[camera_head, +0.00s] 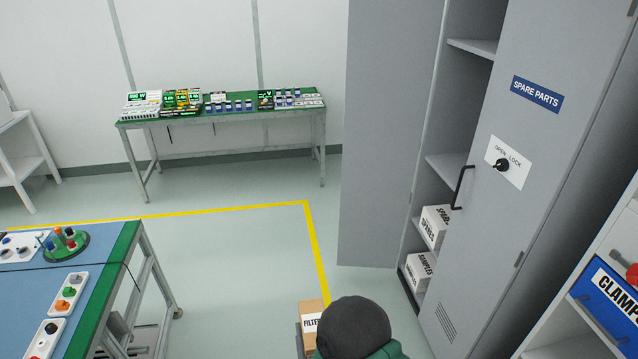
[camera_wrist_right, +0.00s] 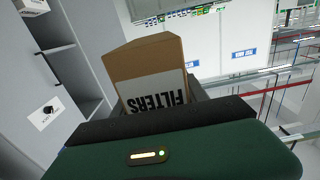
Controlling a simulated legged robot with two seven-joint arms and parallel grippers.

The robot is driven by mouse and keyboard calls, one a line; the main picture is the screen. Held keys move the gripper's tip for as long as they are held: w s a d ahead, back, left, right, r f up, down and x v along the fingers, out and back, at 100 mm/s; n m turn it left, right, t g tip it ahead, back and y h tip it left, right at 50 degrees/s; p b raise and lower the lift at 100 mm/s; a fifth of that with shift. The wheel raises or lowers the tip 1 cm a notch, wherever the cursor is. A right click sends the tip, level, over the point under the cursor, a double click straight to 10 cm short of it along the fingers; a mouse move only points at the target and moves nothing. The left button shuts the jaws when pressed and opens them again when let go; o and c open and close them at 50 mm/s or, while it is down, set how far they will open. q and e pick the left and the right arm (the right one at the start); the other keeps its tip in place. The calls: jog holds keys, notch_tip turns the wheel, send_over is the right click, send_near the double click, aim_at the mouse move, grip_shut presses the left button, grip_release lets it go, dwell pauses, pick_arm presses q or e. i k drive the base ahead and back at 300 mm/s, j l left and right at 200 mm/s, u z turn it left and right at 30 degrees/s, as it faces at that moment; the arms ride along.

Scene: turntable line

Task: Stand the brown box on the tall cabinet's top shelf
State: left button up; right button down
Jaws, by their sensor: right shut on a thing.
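The brown box (camera_head: 313,307) has a white FILTERS label and is at the bottom middle of the head view. In the right wrist view the brown box (camera_wrist_right: 146,58) fills the middle, its label upside down. My right gripper (camera_head: 303,338) is shut on it; my dark wrist hides much of the grip. My left gripper is not in view.
White boxes (camera_head: 436,228) stand on the cabinet's lower shelves. A blue-topped workbench (camera_head: 95,285) is at left, a green-topped table (camera_head: 225,118) at the back. A rack with a blue bin (camera_head: 608,300) is at far right. Floor between bench and cabinet is clear.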

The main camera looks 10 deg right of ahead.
aim_at(492, 47)
jog(key=i+z, duration=0.15)
jog(key=i, duration=0.4)
jog(key=i+z, duration=0.15)
jog(key=i, duration=0.45)
jog(key=i+j+z, duration=0.15)
jog(key=i, duration=0.4)
jog(key=i+j+z, duration=0.15)
jog(key=i, duration=0.45)
jog(key=i+z, duration=0.4)
jog(key=i+j+z, duration=0.15)
jog(key=i+z, duration=0.25)
jog(key=i+j+z, duration=0.2)
jog(key=z, duration=0.2)
jog(key=i, duration=0.05)
